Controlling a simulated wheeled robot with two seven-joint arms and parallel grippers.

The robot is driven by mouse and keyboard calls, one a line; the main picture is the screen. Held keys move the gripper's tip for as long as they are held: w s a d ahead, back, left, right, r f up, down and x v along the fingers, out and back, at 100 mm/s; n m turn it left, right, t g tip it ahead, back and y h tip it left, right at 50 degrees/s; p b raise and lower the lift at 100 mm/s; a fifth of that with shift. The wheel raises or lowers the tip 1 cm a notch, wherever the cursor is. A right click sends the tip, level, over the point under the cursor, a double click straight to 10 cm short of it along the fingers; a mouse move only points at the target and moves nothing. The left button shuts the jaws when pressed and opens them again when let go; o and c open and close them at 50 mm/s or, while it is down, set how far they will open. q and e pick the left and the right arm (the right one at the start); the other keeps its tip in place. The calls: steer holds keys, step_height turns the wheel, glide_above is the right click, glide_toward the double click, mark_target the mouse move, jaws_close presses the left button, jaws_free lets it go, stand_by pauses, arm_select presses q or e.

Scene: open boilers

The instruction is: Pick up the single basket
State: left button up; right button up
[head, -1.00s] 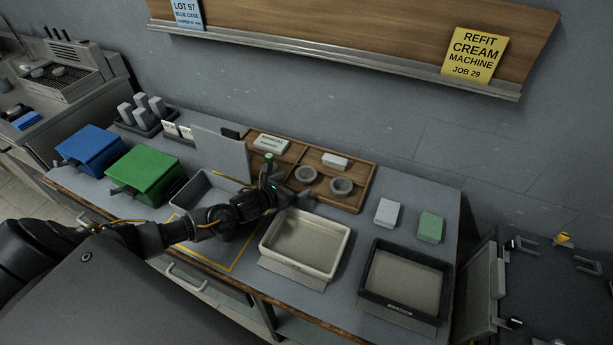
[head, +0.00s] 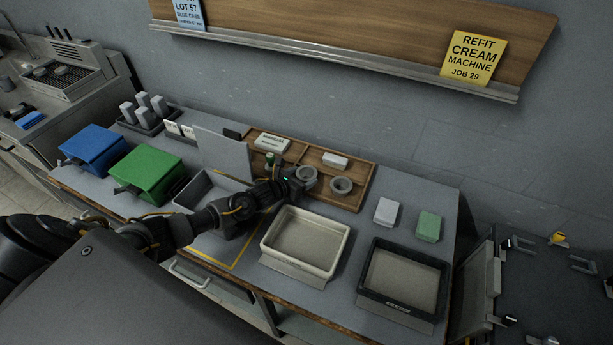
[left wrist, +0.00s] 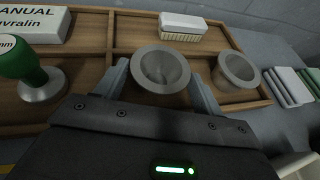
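Two round grey metal baskets sit in the wooden divided tray (head: 357,199). The left basket (head: 307,170) is a tapered cup in the left wrist view (left wrist: 161,70); the right basket (head: 341,185) also shows there (left wrist: 238,69). No label shows which is the single one. My left gripper (head: 299,180) is open, low at the tray, with its fingers on either side of the left basket in the left wrist view (left wrist: 159,76). Whether the fingers touch it, I cannot tell. My right gripper is not in view.
A green-handled tamper (left wrist: 30,72) and a manual box (left wrist: 34,24) are left of the gripper; a white brush-like block (left wrist: 183,27) is behind. A cream tray (head: 305,245) and a black tray (head: 403,282) stand in front. The wall rises behind the bench.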

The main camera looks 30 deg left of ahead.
mark_target(301, 177)
arm_select(q)
steer(key=c, duration=0.5)
steer(key=shift+o, duration=0.2)
steer(key=shift+r, duration=0.1)
steer(key=shift+r, duration=0.25)
step_height(301, 177, up, 2)
steer(key=shift+r+b, duration=0.15)
steer(key=shift+b, duration=0.75)
steer(key=s+d+r+b, duration=0.3)
steer(key=s+d+r, duration=0.1)
steer(key=s+r, duration=0.6)
steer(key=s, duration=0.3)
steer(key=shift+s+b, duration=0.2)
steer(key=shift+b, duration=0.2)
